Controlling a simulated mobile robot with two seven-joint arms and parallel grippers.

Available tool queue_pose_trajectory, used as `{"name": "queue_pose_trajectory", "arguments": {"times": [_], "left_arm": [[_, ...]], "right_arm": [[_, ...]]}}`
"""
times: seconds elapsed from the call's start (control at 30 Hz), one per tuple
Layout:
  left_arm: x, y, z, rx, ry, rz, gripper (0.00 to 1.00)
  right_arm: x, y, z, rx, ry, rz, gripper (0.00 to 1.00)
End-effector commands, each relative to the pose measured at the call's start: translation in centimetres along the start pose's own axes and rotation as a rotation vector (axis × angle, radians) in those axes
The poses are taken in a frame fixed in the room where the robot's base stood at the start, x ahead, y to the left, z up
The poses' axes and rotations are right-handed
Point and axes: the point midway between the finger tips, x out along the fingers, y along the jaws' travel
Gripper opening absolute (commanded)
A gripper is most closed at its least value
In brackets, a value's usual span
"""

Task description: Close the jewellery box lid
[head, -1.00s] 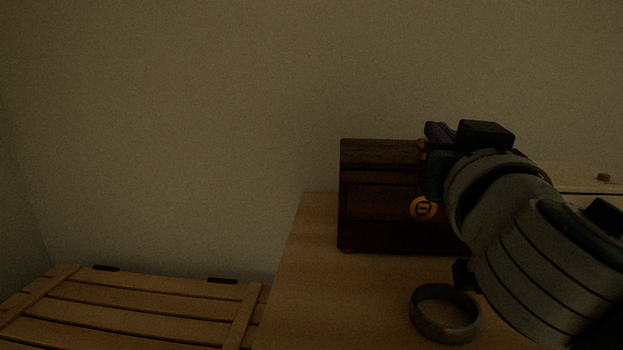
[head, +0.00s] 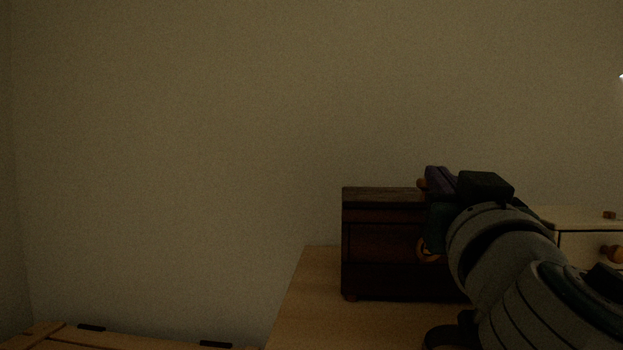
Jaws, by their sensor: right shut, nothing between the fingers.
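The jewellery box (head: 382,260) is a dark reddish-brown wooden box on the wooden table top, right of centre. Its lid (head: 380,196) lies flat along the top and looks down, with its right part hidden behind my arm. A round brass piece (head: 426,250) on its front is partly covered by my gripper. My right gripper (head: 428,182) is shut and empty, at the lid's front edge near the top right of the visible box. I cannot tell whether it touches the lid. My left gripper is not in view.
The table top (head: 312,300) is clear left of the box. A dark ring-shaped object (head: 440,340) is at the bottom, partly hidden by my arm. A pale cabinet with a round knob (head: 613,253) stands at right.

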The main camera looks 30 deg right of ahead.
Motion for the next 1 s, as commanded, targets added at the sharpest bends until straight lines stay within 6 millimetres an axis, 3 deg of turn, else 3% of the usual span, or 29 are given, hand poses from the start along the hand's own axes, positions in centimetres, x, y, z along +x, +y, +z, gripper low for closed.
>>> {"name": "queue_pose_trajectory", "arguments": {"times": [0.17, 0.5, 0.73, 0.87, 1.0], "left_arm": [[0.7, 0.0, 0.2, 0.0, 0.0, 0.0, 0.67], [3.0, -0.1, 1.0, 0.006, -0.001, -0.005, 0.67], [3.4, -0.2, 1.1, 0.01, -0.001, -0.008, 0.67], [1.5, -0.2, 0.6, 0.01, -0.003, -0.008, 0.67], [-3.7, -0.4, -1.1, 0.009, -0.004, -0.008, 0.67]], "right_arm": [[-2.0, 0.0, 0.5, 0.002, -0.007, -0.001, 0.0], [-8.5, 0.0, 0.5, 0.001, -0.005, -0.001, 0.0], [-9.9, 0.0, 0.0, 0.001, -0.001, 0.001, 0.0], [-9.4, 0.3, -1.1, -0.006, -0.037, 0.012, 0.0], [-8.5, 1.3, -3.1, -0.04, -0.186, 0.044, 0.0]]}}
